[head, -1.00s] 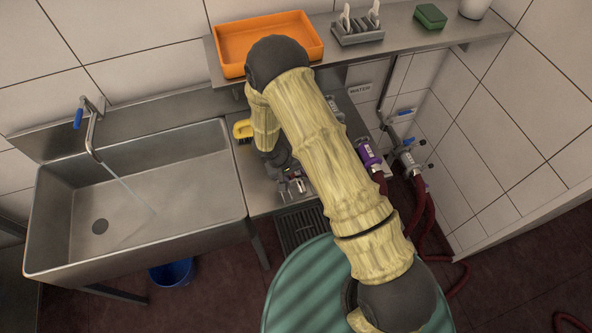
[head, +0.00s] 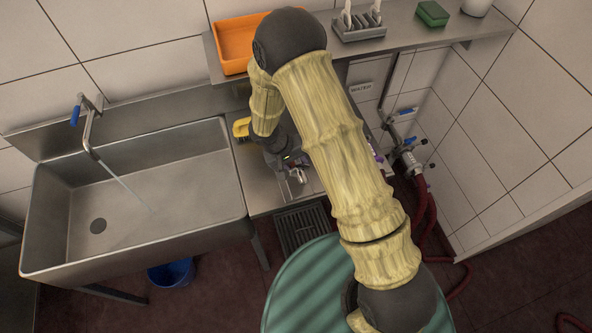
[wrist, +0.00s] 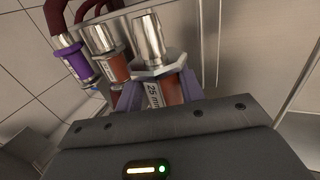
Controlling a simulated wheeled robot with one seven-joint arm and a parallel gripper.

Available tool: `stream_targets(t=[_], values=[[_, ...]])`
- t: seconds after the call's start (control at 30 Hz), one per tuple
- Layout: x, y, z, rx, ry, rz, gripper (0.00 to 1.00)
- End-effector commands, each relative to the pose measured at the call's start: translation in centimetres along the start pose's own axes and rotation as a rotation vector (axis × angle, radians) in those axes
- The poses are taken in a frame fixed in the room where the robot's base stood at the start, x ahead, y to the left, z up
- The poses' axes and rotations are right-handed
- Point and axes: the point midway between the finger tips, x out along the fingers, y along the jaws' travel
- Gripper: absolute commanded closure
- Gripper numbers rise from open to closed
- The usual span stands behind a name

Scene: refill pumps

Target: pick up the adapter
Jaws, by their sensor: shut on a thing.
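The adapter (wrist: 149,40) has a bright metal tube, a hex collar and a brownish-orange body with a white label reading "25 mm". In the wrist view it stands between the two purple-grey fingers of my gripper (wrist: 160,92), which are shut on its body. The lower end of the adapter is hidden behind the gripper housing. In the head view my gripper (head: 285,160) is over the steel counter right of the sink, partly covered by my arm. Small metal parts show beside it there, but I cannot tell which is the held adapter.
In the wrist view a fitting with a brown body (wrist: 115,67) and a purple-banded coupling (wrist: 76,63) are close to the left. The sink (head: 150,190) has running water. A shelf with an orange tray (head: 237,45) hangs above. Red hoses (head: 421,205) are at right.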

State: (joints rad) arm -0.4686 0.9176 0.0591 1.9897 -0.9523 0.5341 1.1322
Motion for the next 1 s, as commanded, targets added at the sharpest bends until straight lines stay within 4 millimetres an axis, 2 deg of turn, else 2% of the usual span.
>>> stream_targets(t=[0.1,0.3,1.0], values=[[-1.8,0.8,-0.1,0.002,0.004,0.000,0.94],[-3.9,1.6,-0.1,0.001,0.002,0.001,0.94],[-4.2,1.8,0.0,-0.001,0.000,0.001,0.94]])
